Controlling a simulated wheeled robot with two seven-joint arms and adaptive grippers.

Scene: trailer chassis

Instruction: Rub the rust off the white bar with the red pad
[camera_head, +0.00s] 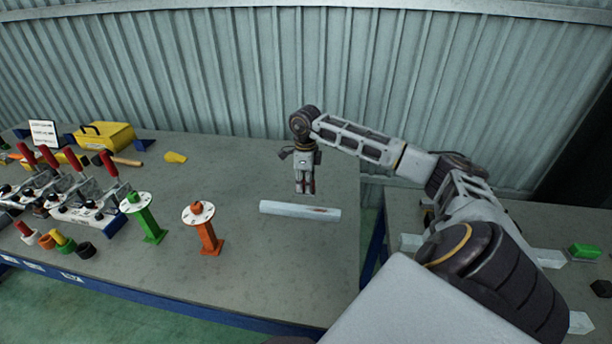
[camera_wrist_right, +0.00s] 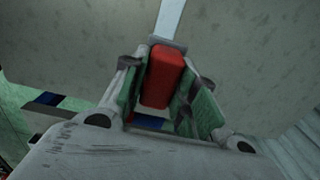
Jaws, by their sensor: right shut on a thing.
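The white bar (camera_head: 278,208) lies on the grey table near its right part, with a brown rust patch toward its right end. My right gripper (camera_head: 305,188) points down just behind and above the bar, over its middle-right part. It is shut on the red pad (camera_wrist_right: 165,76), which sits between the green-faced fingers in the right wrist view. The bar also shows there as a pale strip (camera_wrist_right: 171,18) beyond the pad. Whether the pad touches the bar, I cannot tell. My left gripper is not in view.
A green stand (camera_head: 147,222) and an orange stand (camera_head: 205,232) are left of the bar. Red-handled clamps (camera_head: 85,190), small colored cups and a yellow toolbox (camera_head: 104,136) fill the left side. A second table (camera_head: 400,205) is at right. The table around the bar is clear.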

